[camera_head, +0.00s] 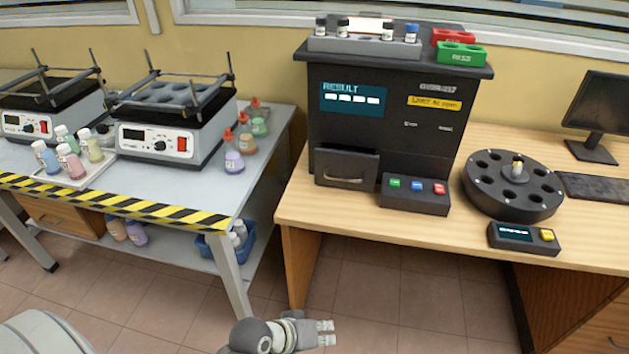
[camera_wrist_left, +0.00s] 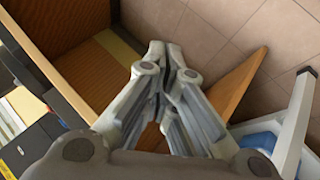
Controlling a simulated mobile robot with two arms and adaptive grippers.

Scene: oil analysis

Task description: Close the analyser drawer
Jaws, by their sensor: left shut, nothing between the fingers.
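The analyser (camera_head: 432,120) is a tall black box on the wooden bench. Its small dark drawer (camera_head: 347,166), with a pale curved handle (camera_head: 343,180), is low on the left of its front. The drawer front seems to stand out from the body; how far is hard to tell. My left gripper (camera_head: 326,333) is low in front of the bench, below and well apart from the drawer. It is shut and empty; the left wrist view shows its fingers (camera_wrist_left: 170,60) together, with the drawer not clearly visible there. My right gripper is in neither view.
A button box (camera_head: 414,196) stands right of the drawer, and a round black carousel (camera_head: 512,187) further right. The bench's front edge (camera_head: 420,238) lies between my gripper and the drawer. A metal table (camera_head: 262,150) with striped tape stands left. Floor in front is clear.

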